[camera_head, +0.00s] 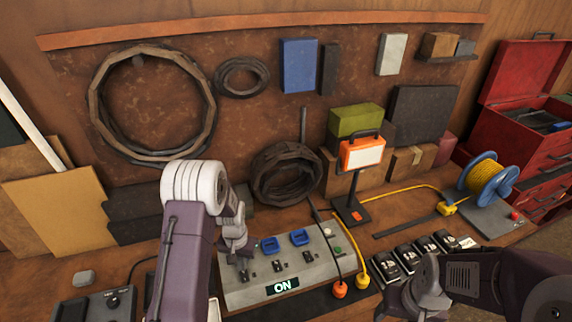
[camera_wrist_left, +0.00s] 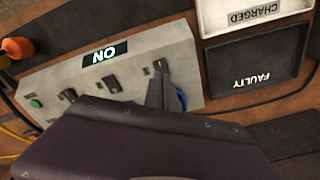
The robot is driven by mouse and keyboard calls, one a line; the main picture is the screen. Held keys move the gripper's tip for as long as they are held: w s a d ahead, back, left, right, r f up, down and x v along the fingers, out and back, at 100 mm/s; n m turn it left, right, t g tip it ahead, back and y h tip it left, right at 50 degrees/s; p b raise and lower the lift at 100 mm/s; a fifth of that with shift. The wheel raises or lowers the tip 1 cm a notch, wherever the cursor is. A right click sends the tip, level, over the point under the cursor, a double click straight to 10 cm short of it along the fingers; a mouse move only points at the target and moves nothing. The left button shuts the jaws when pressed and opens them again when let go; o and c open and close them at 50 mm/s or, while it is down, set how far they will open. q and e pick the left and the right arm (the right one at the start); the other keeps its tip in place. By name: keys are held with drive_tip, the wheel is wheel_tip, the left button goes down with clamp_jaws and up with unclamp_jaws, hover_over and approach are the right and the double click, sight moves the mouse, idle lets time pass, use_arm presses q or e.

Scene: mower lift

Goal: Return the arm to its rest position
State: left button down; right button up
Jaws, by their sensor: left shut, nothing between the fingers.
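My left arm reaches in from the lower left in the head view. My left gripper (camera_head: 243,268) is shut and empty, low over the left part of the grey control box (camera_head: 235,293), beside a blue switch cover (camera_head: 269,244). I cannot tell whether its tips touch the box. In the left wrist view the dark fingers (camera_wrist_left: 162,88) are close to the box's switches, with a bit of blue behind them. The box display (camera_head: 283,287) reads ON. My right gripper (camera_head: 412,298) is at the lower right, its jaws unclear.
An orange work lamp (camera_head: 362,154) stands behind the box. Black battery packs (camera_head: 409,257) and a blue reel with yellow cord (camera_head: 486,182) are to the right. Trays marked CHARGED (camera_wrist_left: 251,15) and FAULTY (camera_wrist_left: 258,80) lie beside the box.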

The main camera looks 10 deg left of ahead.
use_arm(q)
drive_tip(key=d+r+m+t+b, duration=0.1)
drive_tip(key=d+r+t+b, duration=0.15)
drive_tip(key=d+b, duration=0.4)
drive_tip(key=s+d+n+g+b, duration=0.1)
drive_tip(key=s+b, duration=0.2)
drive_tip(key=s, duration=0.9)
drive_tip(key=shift+s+r, duration=0.25)
drive_tip(key=shift+s, duration=0.1)
drive_tip(key=shift+s, duration=0.15)
